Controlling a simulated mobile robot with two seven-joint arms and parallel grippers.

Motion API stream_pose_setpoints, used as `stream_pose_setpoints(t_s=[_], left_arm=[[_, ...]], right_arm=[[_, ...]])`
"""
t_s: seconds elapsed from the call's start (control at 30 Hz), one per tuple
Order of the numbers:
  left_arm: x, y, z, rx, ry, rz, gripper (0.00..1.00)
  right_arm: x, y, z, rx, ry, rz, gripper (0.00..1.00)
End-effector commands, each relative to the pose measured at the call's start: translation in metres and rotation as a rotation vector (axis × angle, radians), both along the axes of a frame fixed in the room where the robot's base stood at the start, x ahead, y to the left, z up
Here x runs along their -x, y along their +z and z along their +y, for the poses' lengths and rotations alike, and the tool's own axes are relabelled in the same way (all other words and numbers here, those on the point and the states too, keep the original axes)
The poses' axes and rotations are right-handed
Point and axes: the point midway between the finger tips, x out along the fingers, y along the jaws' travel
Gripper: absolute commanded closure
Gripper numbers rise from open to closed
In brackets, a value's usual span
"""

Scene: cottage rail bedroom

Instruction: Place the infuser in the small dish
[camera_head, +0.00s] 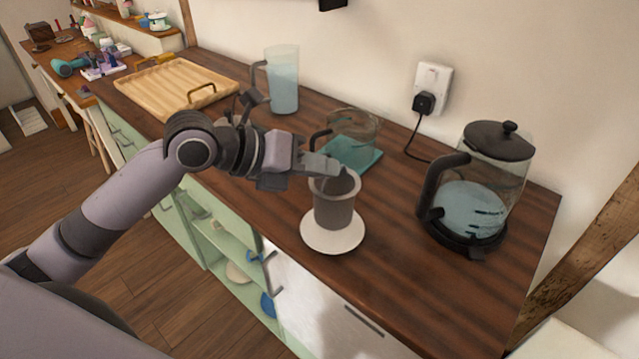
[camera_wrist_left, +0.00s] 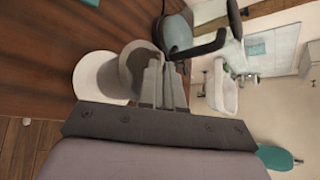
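The infuser (camera_head: 334,203) is a grey, cup-shaped vessel, upright over the small dish (camera_head: 318,240), a round white plate on the wooden counter. I cannot tell whether its base touches the dish. My left gripper (camera_head: 338,172) reaches in from the left at the infuser's rim. In the left wrist view the fingers (camera_wrist_left: 164,82) are close together against the infuser (camera_wrist_left: 134,68), seemingly pinching its wall. The dish also shows there (camera_wrist_left: 92,76), partly hidden by the infuser. My right gripper is not in view.
A glass mug (camera_head: 362,124) stands on a teal coaster (camera_head: 365,161) just behind the infuser. A glass kettle (camera_head: 476,190) stands to the right, its plug (camera_head: 424,102) in the wall. A water jug (camera_head: 284,80) and wooden tray (camera_head: 165,88) are behind. The front right counter is clear.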

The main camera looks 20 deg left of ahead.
Motion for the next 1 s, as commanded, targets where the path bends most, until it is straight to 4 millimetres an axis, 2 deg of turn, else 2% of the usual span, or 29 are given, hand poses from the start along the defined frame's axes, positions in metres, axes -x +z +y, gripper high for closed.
stream_pose_setpoints(t_s=[0.3,0.7,0.8,1.0], left_arm=[[0.000,-0.036,0.000,0.001,0.000,0.002,1.00],[0.000,-0.042,0.000,-0.001,0.000,0.000,1.00],[0.000,-0.041,0.000,-0.001,0.001,0.000,0.70],[0.000,-0.041,0.000,-0.001,0.000,0.001,0.70]], right_arm=[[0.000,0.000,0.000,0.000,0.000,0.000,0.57],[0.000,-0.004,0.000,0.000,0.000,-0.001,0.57],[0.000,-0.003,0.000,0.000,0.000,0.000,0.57],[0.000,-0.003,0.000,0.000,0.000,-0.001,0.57]])
